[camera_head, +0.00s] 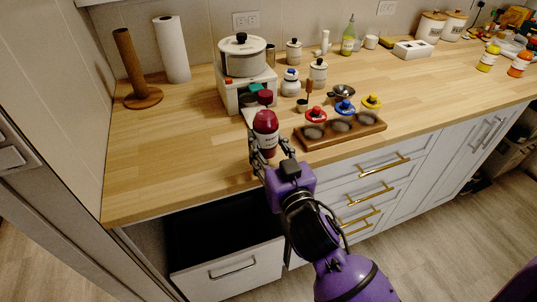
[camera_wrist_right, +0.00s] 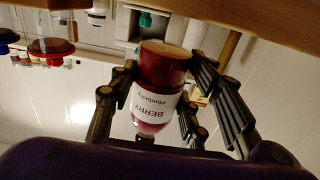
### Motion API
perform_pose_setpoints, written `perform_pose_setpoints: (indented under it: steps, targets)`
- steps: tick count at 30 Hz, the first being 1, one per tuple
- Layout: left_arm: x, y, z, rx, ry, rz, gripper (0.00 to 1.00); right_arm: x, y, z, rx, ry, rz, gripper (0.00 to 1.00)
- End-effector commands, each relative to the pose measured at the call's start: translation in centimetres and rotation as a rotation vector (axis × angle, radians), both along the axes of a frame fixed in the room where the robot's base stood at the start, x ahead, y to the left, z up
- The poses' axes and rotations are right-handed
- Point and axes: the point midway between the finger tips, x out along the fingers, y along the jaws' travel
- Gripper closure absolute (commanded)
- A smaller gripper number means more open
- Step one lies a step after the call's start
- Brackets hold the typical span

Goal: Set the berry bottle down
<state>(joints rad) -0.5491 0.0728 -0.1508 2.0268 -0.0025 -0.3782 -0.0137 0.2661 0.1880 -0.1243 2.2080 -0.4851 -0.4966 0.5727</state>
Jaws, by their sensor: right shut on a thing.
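The berry bottle (camera_head: 265,138) is dark red with a white label. It appears roughly upright over the front part of the wooden counter. My right gripper (camera_head: 269,150) comes from the front and is shut around its body. In the right wrist view the berry bottle (camera_wrist_right: 160,75) appears between the fingers of the right gripper (camera_wrist_right: 163,88), with its label reading BERRY upside down. I cannot tell whether its base touches the counter. My left gripper is not in view.
A white appliance (camera_head: 243,92) stands behind. The counter (camera_head: 175,155) is clear to the left. A drawer (camera_head: 230,268) stands open below.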

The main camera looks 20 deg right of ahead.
Motion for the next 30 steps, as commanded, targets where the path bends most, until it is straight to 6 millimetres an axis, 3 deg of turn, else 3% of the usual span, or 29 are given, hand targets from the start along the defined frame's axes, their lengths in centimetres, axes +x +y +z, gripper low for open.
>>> perform_pose_setpoints:
  steps: [1,4,13,27,28,30]
  targets:
    - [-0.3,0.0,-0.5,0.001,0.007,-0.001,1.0,-0.1,-0.1,-1.3,0.0,0.005,-0.002,0.93]
    - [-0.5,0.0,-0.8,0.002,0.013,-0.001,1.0,-0.1,0.0,-2.6,0.002,0.004,-0.001,0.93]
    - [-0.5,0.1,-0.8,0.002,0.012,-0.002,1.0,-0.1,0.0,-2.7,0.0,-0.001,0.0,0.93]
    - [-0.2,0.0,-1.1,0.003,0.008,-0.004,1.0,-0.2,-0.1,-4.3,-0.001,0.009,-0.002,0.93]
    - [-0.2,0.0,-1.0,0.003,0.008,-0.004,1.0,-0.2,-0.1,-4.5,-0.001,0.013,-0.003,0.55]
    - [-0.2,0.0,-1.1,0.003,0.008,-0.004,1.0,-0.2,-0.1,-4.6,-0.001,0.016,-0.003,0.46]
